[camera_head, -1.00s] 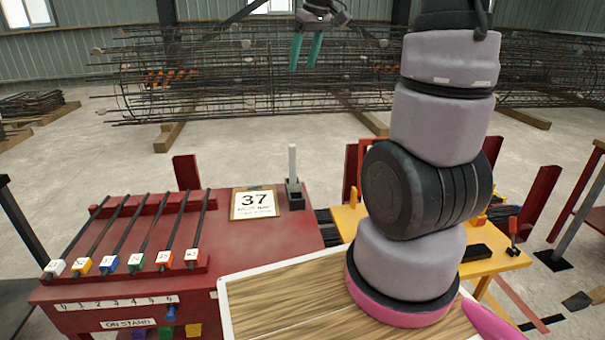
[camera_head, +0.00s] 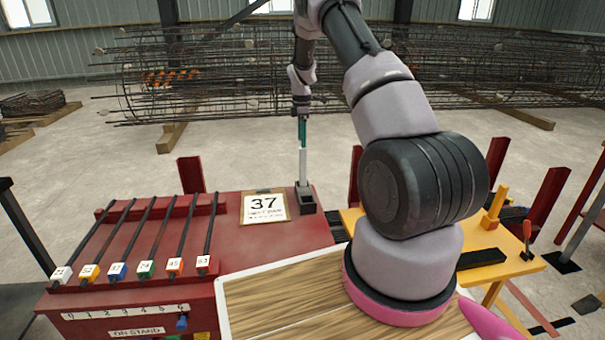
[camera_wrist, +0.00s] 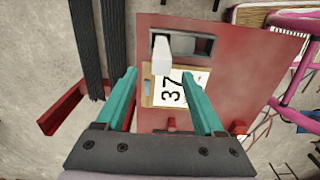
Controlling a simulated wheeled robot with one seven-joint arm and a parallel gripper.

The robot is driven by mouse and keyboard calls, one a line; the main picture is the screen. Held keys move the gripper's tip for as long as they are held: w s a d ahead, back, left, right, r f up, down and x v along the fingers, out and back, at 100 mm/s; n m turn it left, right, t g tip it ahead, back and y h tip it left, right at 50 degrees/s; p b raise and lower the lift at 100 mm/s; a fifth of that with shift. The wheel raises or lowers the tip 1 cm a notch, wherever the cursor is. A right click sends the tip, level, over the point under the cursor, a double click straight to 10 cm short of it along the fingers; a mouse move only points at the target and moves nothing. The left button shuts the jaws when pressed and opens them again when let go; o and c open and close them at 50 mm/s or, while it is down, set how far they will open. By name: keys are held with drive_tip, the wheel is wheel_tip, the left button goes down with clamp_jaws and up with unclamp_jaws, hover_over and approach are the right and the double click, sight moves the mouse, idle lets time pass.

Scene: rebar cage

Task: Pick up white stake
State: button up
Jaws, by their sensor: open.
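The white stake (camera_head: 303,165) stands upright in a dark holder (camera_head: 306,200) at the back right corner of the red stand. My gripper (camera_head: 302,130) is just above the stake's top, pointing down, with its teal fingers seen edge-on. In the wrist view the stake's pale top (camera_wrist: 161,52) shows beyond the open teal fingers (camera_wrist: 163,95), between their lines but nearer the left one. The fingers look empty. Whether the tips overlap the stake's top in height is hard to tell.
The red stand (camera_head: 226,238) carries a sign marked 37 (camera_head: 265,207) beside the holder and several dark bars with coloured, numbered ends. A yellow table (camera_head: 515,262) stands at right. A large rebar cage (camera_head: 230,85) lies behind.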

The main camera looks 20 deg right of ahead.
sight(303, 158)
wheel_tip(303, 158, down, 9)
drive_tip(key=shift+s+d+r, duration=0.1)
idle(0.3)
drive_tip(key=shift+c, duration=0.3)
clamp_jaws()
idle(1.1)
